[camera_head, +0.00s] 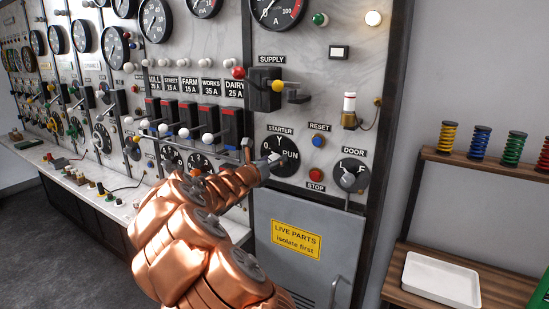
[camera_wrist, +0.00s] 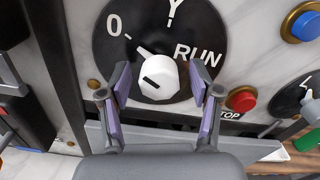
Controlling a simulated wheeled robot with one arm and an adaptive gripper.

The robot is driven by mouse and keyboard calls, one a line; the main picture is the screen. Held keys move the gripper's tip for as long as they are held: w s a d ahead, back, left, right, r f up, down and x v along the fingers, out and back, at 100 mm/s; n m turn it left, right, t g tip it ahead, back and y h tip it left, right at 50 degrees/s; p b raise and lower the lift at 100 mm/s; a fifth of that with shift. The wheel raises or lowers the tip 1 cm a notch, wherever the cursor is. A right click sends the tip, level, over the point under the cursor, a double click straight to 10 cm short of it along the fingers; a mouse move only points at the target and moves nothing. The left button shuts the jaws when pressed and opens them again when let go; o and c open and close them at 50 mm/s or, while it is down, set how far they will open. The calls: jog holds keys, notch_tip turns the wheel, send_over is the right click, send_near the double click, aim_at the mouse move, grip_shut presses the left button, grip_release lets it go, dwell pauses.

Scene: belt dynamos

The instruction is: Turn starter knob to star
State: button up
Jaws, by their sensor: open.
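The starter dial (camera_wrist: 205,85) is a round black plate marked 0, Y and RUN, with a white knob (camera_wrist: 160,82) at its middle. A thin white pointer line runs from the knob up and left toward the 0. A short black mark shows on the knob's face. My gripper (camera_wrist: 160,70) is open, its two purple-padded fingers on the left and right of the knob, with a gap visible on each side. In the head view the starter dial (camera_head: 282,143) is partly covered by my gripper (camera_head: 259,157), and the knob there is hard to make out.
Right of the dial are the blue reset button (camera_head: 318,141), the red stop button (camera_head: 316,174) and the door switch (camera_head: 350,175). The supply switch (camera_head: 265,90) juts out above. A grey cabinet door (camera_head: 290,260) lies below. Several white-knobbed levers (camera_head: 208,138) stand left.

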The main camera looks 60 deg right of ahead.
jog(key=shift+d, duration=0.6)
jog(key=shift+c, duration=0.3)
jog(key=c, duration=1.1)
